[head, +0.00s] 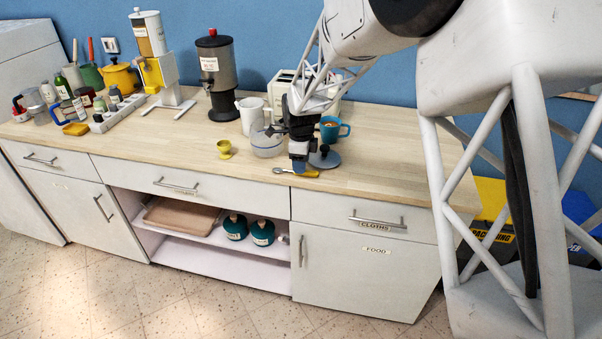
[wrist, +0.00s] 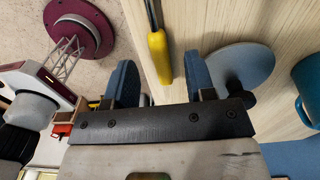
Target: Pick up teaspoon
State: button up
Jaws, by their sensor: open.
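The teaspoon (head: 304,173) lies on the wooden counter near its front edge, its metal bowl to the left and its yellow handle to the right. In the wrist view its yellow handle (wrist: 160,58) and part of the metal shaft show at the top middle. My gripper (head: 298,166) points down just over or behind the handle in the head view. In the wrist view my gripper (wrist: 160,80) is open, its two blue fingers apart. The handle appears between the lines of the fingers, with nothing held. The exact height above the spoon is hard to tell.
A grey-blue round lid (head: 326,159) lies right beside the gripper. A teal mug (head: 340,130), a clear glass bowl (head: 266,147) and a white pitcher (head: 250,115) stand close behind. A yellow egg cup (head: 224,149) stands to the left. The counter's front edge is near.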

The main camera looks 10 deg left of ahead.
jog(key=shift+f, duration=1.3)
grip_shut()
